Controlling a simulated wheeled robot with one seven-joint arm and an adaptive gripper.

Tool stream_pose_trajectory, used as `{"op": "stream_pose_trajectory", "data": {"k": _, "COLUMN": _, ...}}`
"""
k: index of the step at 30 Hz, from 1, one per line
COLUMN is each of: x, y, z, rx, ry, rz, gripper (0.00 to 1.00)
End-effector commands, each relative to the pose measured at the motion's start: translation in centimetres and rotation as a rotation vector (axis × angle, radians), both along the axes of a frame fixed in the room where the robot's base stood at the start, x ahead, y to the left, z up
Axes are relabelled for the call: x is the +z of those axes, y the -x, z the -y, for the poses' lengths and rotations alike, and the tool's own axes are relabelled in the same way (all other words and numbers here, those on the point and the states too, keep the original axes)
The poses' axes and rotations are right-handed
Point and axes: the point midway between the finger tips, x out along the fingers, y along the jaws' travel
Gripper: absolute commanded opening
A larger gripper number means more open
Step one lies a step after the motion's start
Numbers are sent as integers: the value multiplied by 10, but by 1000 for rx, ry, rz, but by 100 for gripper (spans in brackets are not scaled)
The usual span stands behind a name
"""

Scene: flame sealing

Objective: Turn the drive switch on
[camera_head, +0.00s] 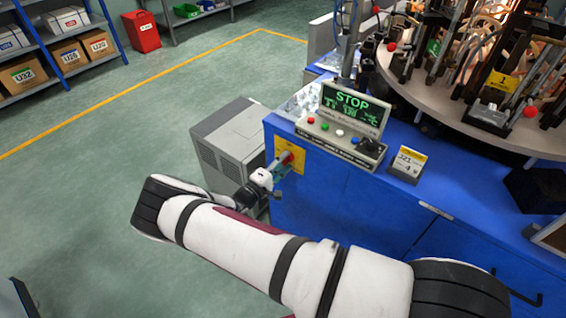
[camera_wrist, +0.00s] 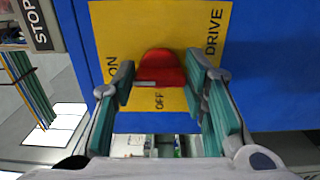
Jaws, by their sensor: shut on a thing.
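The drive switch is a red knob (camera_wrist: 162,68) on a yellow plate (camera_wrist: 118,30) marked ON, OFF and DRIVE, on the blue cabinet's side. In the head view the red knob (camera_head: 287,157) shows just beyond my fingertips, on the yellow plate (camera_head: 297,166). My gripper (camera_wrist: 160,88) has its teal-padded fingers on either side of the knob and is shut on it. It also shows in the head view (camera_head: 280,172). OFF is readable just below the knob in the wrist view; ON is at the left. The exact finger contact is hard to see.
A control panel (camera_head: 342,137) on the cabinet top has a screen (camera_head: 352,106) reading STOP. A grey box unit (camera_head: 228,140) stands on the floor left of the cabinet, close to my gripper. Floor at the left is clear.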

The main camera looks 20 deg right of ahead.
Motion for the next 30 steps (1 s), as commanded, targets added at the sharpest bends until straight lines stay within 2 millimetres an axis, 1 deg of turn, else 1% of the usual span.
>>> {"op": "stream_pose_trajectory", "data": {"k": 15, "x": -1, "y": 1, "z": 0, "rx": -2, "ry": -12, "rz": 13, "gripper": 12}}
{"op": "stream_pose_trajectory", "data": {"k": 16, "x": -1, "y": 1, "z": 0, "rx": -2, "ry": -12, "rz": 13, "gripper": 46}}
{"op": "stream_pose_trajectory", "data": {"k": 18, "x": -1, "y": 1, "z": 0, "rx": -1, "ry": -11, "rz": 12, "gripper": 60}}
{"op": "stream_pose_trajectory", "data": {"k": 27, "x": -1, "y": 1, "z": 0, "rx": 0, "ry": -10, "rz": 12, "gripper": 60}}
{"op": "stream_pose_trajectory", "data": {"k": 30, "x": -1, "y": 3, "z": -5, "rx": 1, "ry": -10, "rz": 12, "gripper": 60}}
